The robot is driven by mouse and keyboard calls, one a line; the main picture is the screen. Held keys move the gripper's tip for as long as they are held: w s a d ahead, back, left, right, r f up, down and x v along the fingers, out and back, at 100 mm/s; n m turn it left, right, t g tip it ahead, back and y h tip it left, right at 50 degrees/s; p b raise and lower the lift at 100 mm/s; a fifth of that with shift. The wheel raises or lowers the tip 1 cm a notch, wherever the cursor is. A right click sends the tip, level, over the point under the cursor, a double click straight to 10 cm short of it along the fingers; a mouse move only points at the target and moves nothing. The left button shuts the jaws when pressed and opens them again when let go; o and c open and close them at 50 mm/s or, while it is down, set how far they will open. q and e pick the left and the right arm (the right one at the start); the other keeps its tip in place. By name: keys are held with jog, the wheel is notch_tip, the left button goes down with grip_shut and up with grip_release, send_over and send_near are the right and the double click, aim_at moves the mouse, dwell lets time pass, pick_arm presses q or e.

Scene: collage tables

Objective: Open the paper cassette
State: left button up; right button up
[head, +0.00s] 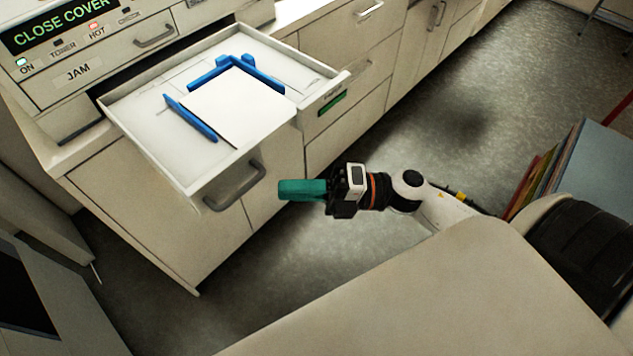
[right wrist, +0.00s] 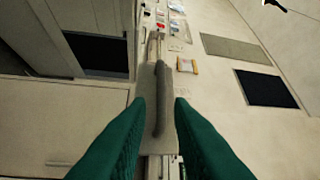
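The paper cassette (head: 130,118) is a pale drawer that stands pulled out of the copier, with its inside in view. A white paper stack (head: 238,108) lies in it between blue guides (head: 190,118). Its grey handle (head: 236,187) is on the front face; it also shows in the right wrist view (right wrist: 161,98), lined up between the fingers. My right gripper (head: 281,190), with teal fingers, is just right of the handle and apart from it. Its fingers are spread and empty in the right wrist view (right wrist: 159,101). My left gripper is not in view.
The copier panel (head: 75,35) with lit "CLOSE COVER" text is at the upper left. Beige cabinets (head: 345,50) run along the back. A beige surface (head: 450,300) fills the lower right. Coloured folders (head: 570,160) stand at the right. Grey floor lies open between.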

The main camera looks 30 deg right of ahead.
jog(key=v, duration=0.3)
jog(key=shift+s+d+b, duration=0.1)
jog(key=shift+d+b, duration=0.1)
jog(key=shift+b, duration=0.15)
jog(key=shift+f, duration=0.1)
jog(key=w+d+f+m+t+h, duration=0.3)
jog(key=d+f+m+h, duration=0.15)
jog(key=f+m, duration=0.3)
jog(key=w+d+f+m+t+h, duration=0.35)
jog(key=d+f+m, duration=0.2)
jog(key=f, duration=0.35)
jog(key=s+d+f+m+g+h, duration=0.1)
jog(key=s+d+f+m+h, duration=0.2)
jog(key=f, duration=0.6)
jog(key=d+f+m+g+h, duration=0.1)
jog(key=f+m+h, duration=0.35)
jog(key=f, duration=0.45)
jog(key=s+a+f+m+g+h, duration=0.15)
jog(key=s+f+m+g, duration=0.45)
jog(key=s+f, duration=0.75)
jog(key=s+a+f+m+g, duration=0.1)
jog(key=s+a+f+g, duration=0.2)
jog(key=s+f, duration=0.2)
jog(key=s+a+f+m+g, duration=0.2)
jog(key=s+a+f+g, duration=0.1)
jog(key=s, duration=0.8)
notch_tip(320, 180, down, 3)
jog(key=shift+s+a+r, duration=0.1)
jog(key=shift+s+a, duration=0.3)
jog(key=shift+a, duration=0.05)
